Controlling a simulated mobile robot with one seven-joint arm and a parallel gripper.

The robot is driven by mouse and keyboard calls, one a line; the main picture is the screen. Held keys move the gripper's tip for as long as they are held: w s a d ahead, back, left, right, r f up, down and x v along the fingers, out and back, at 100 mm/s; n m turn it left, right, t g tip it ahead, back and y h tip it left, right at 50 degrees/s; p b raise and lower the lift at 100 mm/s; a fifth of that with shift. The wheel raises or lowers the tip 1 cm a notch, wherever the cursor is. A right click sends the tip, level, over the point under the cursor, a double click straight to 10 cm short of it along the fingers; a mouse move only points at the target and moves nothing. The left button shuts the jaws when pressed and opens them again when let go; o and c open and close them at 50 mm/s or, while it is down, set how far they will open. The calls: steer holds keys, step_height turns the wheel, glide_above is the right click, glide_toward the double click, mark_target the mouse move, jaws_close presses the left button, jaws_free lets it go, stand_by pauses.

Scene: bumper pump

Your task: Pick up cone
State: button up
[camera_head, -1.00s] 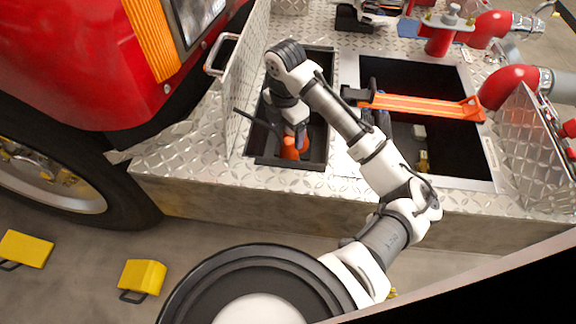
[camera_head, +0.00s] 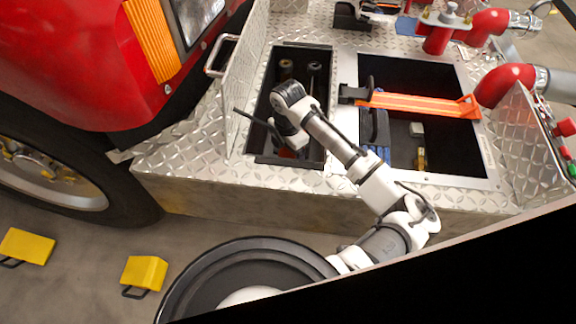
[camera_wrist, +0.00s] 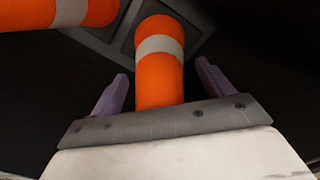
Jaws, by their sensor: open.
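An orange cone with a white band (camera_wrist: 158,80) shows in the middle of the wrist view, between the two purple fingers of my gripper (camera_wrist: 162,70). The fingers are open on either side of it; I cannot tell whether they touch it. A second orange and white cone (camera_wrist: 55,14) lies across the upper left of the wrist view, outside the fingers. In the head view my gripper (camera_head: 290,142) is down in the left compartment (camera_head: 262,110), near its front end. There only a little orange of a cone (camera_head: 286,152) shows; my wrist hides the rest.
The compartment's dark walls and front rim are close around my gripper. A raised tread-plate lid (camera_head: 243,75) stands along its left side. The right compartment (camera_head: 400,75) holds several items, with an orange bar (camera_head: 415,104) across it. The red truck body (camera_head: 70,60) is at left.

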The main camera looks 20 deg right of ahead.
steer(key=c, duration=1.6)
steer(key=shift+r, duration=0.2)
